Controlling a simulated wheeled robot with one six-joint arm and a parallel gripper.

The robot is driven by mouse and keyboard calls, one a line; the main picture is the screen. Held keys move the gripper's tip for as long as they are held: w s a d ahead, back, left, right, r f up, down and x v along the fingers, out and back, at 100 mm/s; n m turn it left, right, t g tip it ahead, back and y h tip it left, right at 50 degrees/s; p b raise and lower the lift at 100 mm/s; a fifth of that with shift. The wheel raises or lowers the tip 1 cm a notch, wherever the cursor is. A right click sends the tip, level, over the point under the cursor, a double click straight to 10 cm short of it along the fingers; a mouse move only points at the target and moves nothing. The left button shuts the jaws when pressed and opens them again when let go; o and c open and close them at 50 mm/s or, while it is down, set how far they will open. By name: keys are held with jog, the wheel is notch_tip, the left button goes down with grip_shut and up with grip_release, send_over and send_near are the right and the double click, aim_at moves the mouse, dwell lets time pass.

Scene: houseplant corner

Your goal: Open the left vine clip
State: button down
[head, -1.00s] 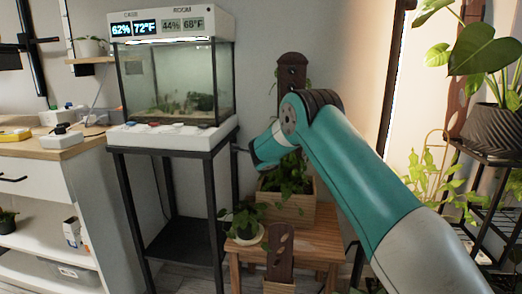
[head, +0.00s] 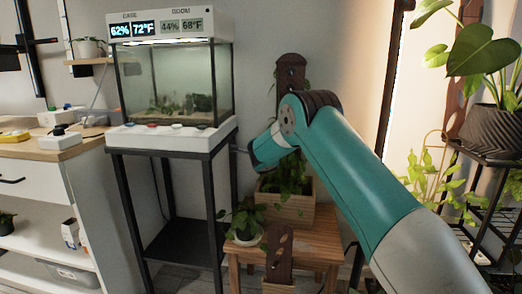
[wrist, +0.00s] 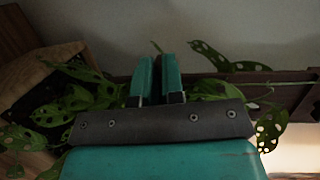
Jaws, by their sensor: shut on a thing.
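My gripper (wrist: 158,72) shows in the wrist view with its two teal fingers close together. They reach over the dark brown trellis board (wrist: 225,77) among the vine leaves. A small dark piece shows at the fingertips; it appears to be the left vine clip, mostly hidden by the fingers. The vine (wrist: 85,98) has leaves with holes and spreads on both sides of the fingers. In the head view the brown trellis (head: 290,72) stands upright behind the planter, and my arm hides the gripper there.
A glass terrarium (head: 180,85) on a black stand is to the left. A dark ribbed pot (head: 497,130) stands at the right.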

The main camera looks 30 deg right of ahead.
jog(key=c, duration=1.2)
grip_release()
jog(key=shift+d+r, duration=0.2)
jog(key=shift+d, duration=0.15)
jog(key=shift+c, duration=0.2)
jog(key=shift+o, duration=1.3)
jog(key=shift+a, duration=0.1)
jog(key=shift+a+f, duration=0.1)
jog(key=shift+f, duration=0.05)
jog(key=v, duration=1.7)
jog(key=shift+s+b, duration=0.15)
jog(key=shift+b, duration=0.2)
jog(key=shift+a, duration=0.15)
jog(key=shift+c, duration=0.5)
